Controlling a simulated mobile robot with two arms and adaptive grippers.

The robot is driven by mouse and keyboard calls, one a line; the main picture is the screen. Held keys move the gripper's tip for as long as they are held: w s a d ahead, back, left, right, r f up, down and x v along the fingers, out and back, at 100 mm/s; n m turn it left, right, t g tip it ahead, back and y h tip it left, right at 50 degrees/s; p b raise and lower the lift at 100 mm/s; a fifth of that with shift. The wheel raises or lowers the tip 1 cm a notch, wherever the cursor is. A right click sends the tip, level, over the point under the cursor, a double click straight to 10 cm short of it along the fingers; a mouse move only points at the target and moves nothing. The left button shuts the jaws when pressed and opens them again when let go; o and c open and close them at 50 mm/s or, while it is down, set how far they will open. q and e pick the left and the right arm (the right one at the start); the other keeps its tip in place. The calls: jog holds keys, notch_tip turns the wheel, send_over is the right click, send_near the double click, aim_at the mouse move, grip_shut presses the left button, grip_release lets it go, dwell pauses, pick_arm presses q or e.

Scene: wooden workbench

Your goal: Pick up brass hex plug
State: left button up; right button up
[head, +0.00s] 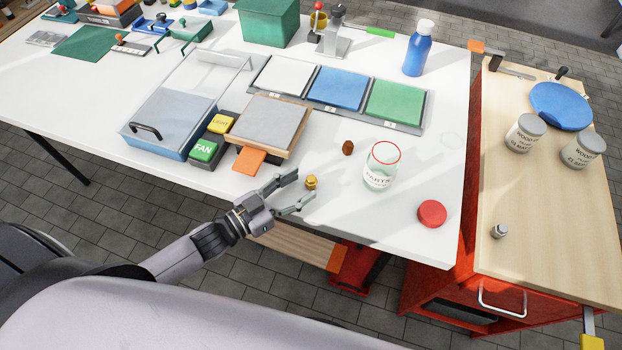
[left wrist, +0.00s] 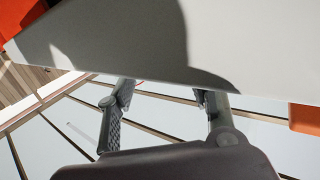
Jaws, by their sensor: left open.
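Whether the plug is between the tips I cannot tell. The plug does not show there. My right gripper is not in view.
A brown piece (head: 348,148), a glass jar (head: 380,175) and a red lid (head: 432,213) stand to the right of the plug. A wooden-framed scale (head: 268,122) with an orange tab (head: 249,160) and a green FAN button (head: 204,150) lie to the left.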

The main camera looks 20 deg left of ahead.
aim_at(311, 182)
pick_arm(q)
jog(key=x, duration=0.2)
jog(key=shift+w+d, duration=0.25)
jog(key=shift+w, duration=0.05)
jog(key=shift+c, duration=0.4)
grip_shut()
